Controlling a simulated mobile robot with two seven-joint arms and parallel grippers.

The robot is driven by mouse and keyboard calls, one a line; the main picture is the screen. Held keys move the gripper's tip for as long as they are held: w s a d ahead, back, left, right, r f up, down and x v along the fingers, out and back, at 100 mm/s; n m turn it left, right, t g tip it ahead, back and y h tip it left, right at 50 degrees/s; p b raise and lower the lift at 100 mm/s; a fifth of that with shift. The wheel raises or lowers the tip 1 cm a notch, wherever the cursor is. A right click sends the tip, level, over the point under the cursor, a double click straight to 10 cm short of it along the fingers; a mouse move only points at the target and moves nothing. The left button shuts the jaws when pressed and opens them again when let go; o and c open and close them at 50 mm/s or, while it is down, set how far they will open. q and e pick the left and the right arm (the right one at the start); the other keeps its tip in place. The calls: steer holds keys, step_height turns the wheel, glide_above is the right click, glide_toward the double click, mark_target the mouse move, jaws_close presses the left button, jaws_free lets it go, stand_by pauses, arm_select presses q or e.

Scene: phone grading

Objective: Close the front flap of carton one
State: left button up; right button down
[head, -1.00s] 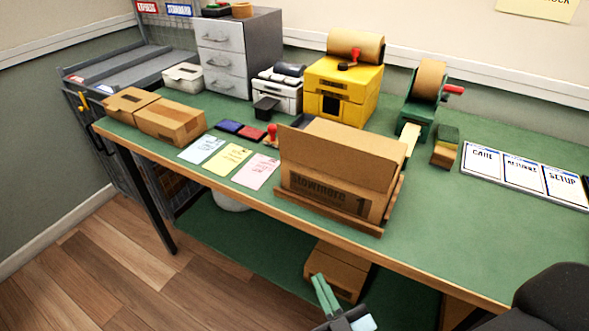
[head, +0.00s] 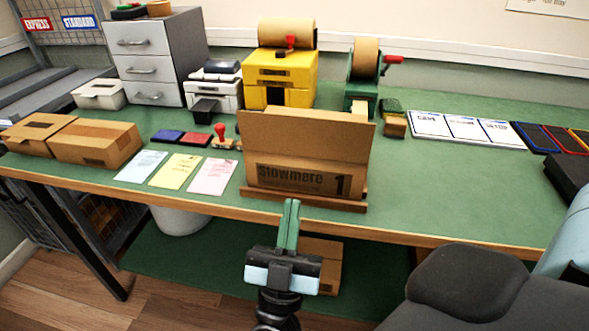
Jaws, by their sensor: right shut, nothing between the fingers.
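Carton one (head: 290,182) is a brown box printed "Slowmere 1", on the bench near its front edge. Its front flap (head: 300,136) stands up above the printed front wall and is open. The flap hides the top of the carton behind it. My right gripper (head: 291,204) is in front of the carton and the bench edge, its green fingers shut together and pointing up, with nothing held. The fingertips appear just below the carton's front wall; I cannot tell how far in front. My left gripper is out of view.
A wooden ledge (head: 310,203) runs under the carton's front. Cards and a red-handled stamp (head: 221,137) lie to its left, with closed cartons (head: 97,143) beyond. A yellow machine (head: 280,75) and tape dispenser (head: 363,75) stand behind. The bench (head: 450,185) right of the carton is clear.

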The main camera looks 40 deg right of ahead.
mark_target(301, 145)
steer(key=x, duration=0.4)
steer(key=p+x, duration=0.1)
steer(key=x, duration=0.2)
steer(key=w+d+f+p+x, duration=0.1)
steer(key=x, duration=0.3)
steer(key=shift+w+d+r, duration=0.1)
steer(key=shift+d+r, duration=0.05)
steer(key=shift+w+d+p, duration=0.3)
steer(key=shift+w+d, duration=0.1)
steer(key=shift+d, duration=0.05)
